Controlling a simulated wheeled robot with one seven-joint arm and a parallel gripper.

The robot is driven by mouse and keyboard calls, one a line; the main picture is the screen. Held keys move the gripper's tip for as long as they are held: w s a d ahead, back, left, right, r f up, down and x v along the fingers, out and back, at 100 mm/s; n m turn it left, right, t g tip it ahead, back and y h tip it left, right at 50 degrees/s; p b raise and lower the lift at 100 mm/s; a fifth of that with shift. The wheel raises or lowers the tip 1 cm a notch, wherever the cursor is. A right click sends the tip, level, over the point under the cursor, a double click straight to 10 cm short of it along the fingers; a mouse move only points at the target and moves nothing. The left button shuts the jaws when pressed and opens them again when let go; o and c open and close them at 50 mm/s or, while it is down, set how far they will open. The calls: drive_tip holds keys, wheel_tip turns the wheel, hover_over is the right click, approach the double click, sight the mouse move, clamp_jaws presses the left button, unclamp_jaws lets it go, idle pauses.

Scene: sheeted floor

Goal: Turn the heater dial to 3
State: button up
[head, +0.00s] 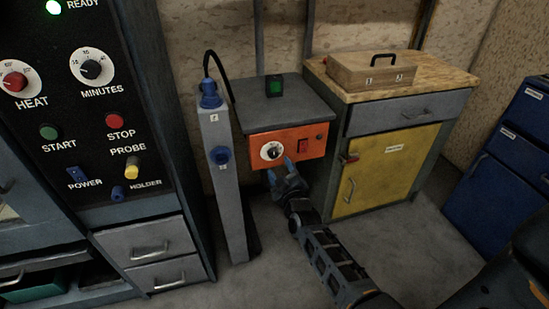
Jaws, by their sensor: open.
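The heater dial (271,151) is a black knob on a round white face. It sits at the left of the orange front panel (288,134) of a small grey-topped unit between the grey post and the yellow cabinet. The numbers on the face are too small to read, so I cannot tell its setting. My gripper (281,170) is open, with blue fingertips, just below and right of the dial. It looks empty. I cannot tell whether a fingertip touches the panel or dial.
A red switch (303,146) is right of the dial. A grey post (222,185) with blue sockets stands close on the left. The yellow cabinet (385,170) stands on the right. A larger control panel (85,100) with knobs and buttons is at far left. The floor in front is clear.

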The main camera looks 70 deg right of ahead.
sight(274, 155)
drive_tip(key=x, duration=0.6)
drive_tip(key=shift+w+d+b, duration=0.15)
drive_tip(key=shift+w+b, duration=0.05)
drive_tip(key=shift+b, duration=0.1)
drive_tip(key=shift+c, duration=0.2)
drive_tip(key=c, duration=1)
